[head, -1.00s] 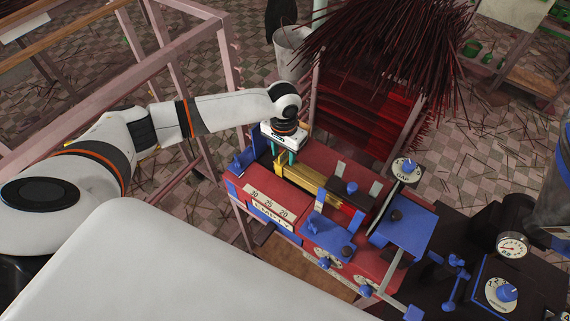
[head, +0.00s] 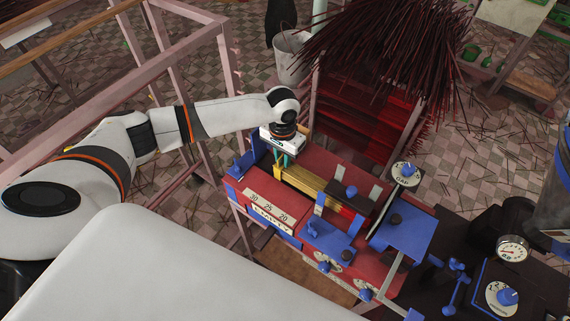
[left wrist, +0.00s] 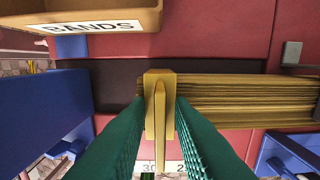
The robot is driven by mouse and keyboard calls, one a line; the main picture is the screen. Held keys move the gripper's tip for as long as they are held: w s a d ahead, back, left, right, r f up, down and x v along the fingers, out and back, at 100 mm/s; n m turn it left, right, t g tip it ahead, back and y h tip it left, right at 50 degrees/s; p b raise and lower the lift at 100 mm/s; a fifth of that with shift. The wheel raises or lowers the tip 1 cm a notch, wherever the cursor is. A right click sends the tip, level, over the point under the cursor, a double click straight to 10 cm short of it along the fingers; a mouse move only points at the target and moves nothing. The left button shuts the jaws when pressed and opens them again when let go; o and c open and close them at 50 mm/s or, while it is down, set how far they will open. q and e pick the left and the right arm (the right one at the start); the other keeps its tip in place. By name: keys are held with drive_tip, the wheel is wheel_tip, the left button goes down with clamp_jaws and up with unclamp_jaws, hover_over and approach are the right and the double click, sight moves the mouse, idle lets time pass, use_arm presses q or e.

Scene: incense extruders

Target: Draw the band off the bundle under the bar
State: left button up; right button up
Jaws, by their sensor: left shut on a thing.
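The bundle of thin yellow-brown sticks (head: 310,184) lies lengthwise in the red machine's dark channel. It also shows in the left wrist view (left wrist: 250,100), running off the right edge. A yellow band with a raised tab (left wrist: 160,85) is around the bundle close to its left end; a short stub of sticks shows left of it. My left gripper (head: 284,161) points down, its green fingers shut on the band's tab. A blue bar (head: 320,203) crosses the bundle towards its right part in the head view. My right gripper is not in view.
A tan tray labelled BANDS (left wrist: 50,18) stands beside the channel, close to the left gripper. Blue blocks and a knob (head: 351,191) rise near the bundle's right part. A blue end plate (left wrist: 40,105) stands left of the band. A numbered scale (head: 268,208) runs along the front.

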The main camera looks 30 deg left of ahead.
use_arm(q)
drive_tip(key=shift+a, duration=0.3)
drive_tip(key=shift+a, duration=0.35)
drive_tip(key=shift+w+a, duration=0.15)
drive_tip(key=shift+a, duration=0.65)
